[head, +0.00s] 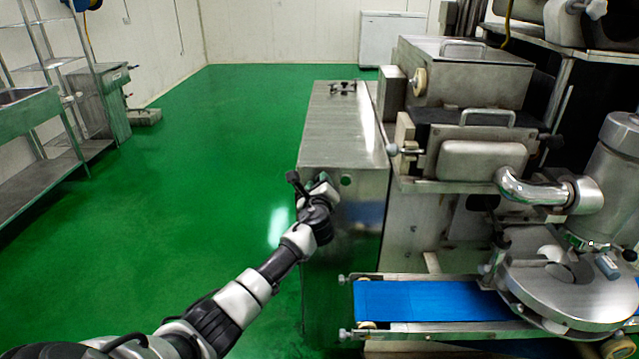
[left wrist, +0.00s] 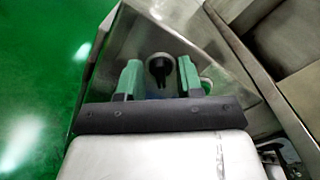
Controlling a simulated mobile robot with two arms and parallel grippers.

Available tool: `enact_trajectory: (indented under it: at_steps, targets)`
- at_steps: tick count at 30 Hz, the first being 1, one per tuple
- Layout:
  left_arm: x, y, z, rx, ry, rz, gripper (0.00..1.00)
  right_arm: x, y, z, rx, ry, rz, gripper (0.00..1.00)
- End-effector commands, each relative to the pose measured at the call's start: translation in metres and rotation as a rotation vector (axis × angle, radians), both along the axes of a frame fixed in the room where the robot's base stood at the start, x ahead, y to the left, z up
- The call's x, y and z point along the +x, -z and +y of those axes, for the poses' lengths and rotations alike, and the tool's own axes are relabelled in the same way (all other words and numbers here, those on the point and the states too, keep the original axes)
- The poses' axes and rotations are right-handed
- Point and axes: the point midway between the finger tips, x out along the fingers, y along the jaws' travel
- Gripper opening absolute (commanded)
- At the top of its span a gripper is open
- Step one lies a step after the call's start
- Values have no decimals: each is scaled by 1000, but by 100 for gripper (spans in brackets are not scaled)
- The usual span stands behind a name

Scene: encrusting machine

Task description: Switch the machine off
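The encrusting machine (head: 460,155) stands on the right, with a steel control cabinet (head: 345,125) on its left side. My left gripper (head: 311,184) is at the near end face of this cabinet, below its top edge. In the left wrist view, a dark rotary switch (left wrist: 160,68) on a round base shows between the two fingers of the left gripper (left wrist: 160,80). The fingers are apart, with a gap on each side of the switch. A green round button (head: 346,181) is just right of the gripper. In the head view, the gripper hides the switch. My right gripper is out of view.
A blue conveyor belt (head: 430,300) runs out from the machine at the lower right of my left arm. Steel shelving and a sink table (head: 35,110) stand along the left wall. The green floor (head: 215,140) between is clear.

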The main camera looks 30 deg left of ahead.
Motion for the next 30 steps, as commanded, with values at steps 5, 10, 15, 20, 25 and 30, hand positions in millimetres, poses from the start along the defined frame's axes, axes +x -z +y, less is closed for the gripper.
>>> enact_trajectory:
  at_steps: [5, 10, 15, 20, 25, 30]
  targets:
    - [6, 0, 3, -1, 1, 0, 36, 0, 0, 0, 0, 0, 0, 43]
    - [6, 0, 4, -1, 1, 0, 36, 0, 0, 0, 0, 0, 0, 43]
    - [6, 0, 4, -1, 1, 0, 24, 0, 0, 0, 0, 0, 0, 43]
    - [6, 0, 4, 0, 1, 1, 0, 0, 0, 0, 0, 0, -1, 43]
    - [6, 0, 4, -2, 1, 0, 0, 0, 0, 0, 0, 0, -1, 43]
    - [6, 1, 4, -22, 1, -12, 0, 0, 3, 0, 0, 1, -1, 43]
